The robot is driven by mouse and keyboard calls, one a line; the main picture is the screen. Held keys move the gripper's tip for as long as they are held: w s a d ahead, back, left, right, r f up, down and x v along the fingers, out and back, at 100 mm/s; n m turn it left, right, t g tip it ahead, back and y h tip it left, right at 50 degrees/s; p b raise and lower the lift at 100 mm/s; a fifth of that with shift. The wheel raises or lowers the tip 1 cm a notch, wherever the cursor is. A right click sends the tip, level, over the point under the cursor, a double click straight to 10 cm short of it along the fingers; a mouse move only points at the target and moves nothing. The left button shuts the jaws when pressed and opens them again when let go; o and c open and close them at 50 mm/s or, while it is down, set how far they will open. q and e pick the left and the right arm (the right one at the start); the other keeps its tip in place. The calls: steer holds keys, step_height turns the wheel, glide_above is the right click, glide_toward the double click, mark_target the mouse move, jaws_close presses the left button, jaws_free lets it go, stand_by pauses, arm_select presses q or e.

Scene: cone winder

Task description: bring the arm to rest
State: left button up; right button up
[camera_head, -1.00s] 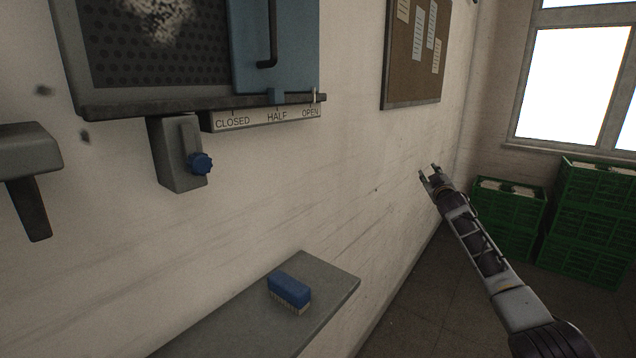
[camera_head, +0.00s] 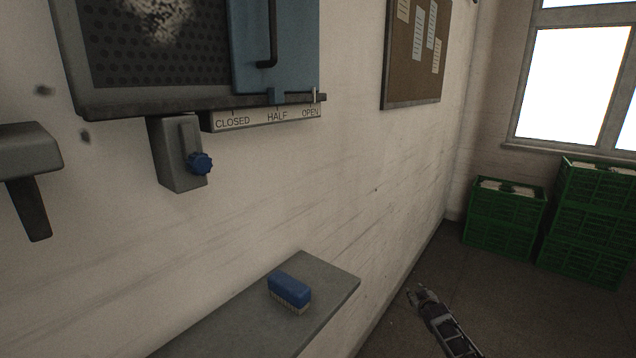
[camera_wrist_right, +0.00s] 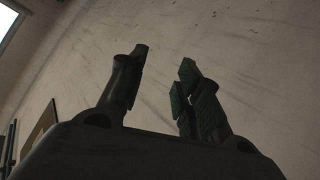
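My right gripper (camera_head: 420,295) is low at the bottom right of the head view, over the floor and to the right of the shelf. In the right wrist view its two dark fingers (camera_wrist_right: 160,85) stand apart with nothing between them, and the pale wall is beyond. My left gripper is not in view.
A grey shelf (camera_head: 235,320) on the wall holds a blue brush (camera_head: 290,289). Above are a sliding blue panel (camera_head: 275,45), a scale strip (camera_head: 265,117) and a blue knob (camera_head: 200,163). Green crates (camera_head: 505,217) stand at the right. The floor between is clear.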

steer(key=s+a+f+g+y, duration=0.1)
steer(key=s+a+f+g, duration=0.2)
steer(key=s+f, duration=1.35)
steer(key=s+a+f+g, duration=0.3)
steer(key=s+f, duration=1.3)
steer(key=f, duration=0.1)
steer(key=s+a+f+g, duration=0.2)
steer(key=s+f, duration=0.2)
steer(key=s, duration=1.1)
steer(key=s+a+f+g, duration=0.1)
steer(key=s+f, duration=0.4)
steer(key=s, duration=0.9)
steer(key=s+a+f+m+g, duration=0.1)
steer(key=s+f, duration=0.3)
steer(key=s, duration=1.1)
steer(key=shift+s+a+f+g+y, duration=0.25)
steer(key=shift+s+a+g+y, duration=0.05)
steer(key=shift+a+g, duration=0.5)
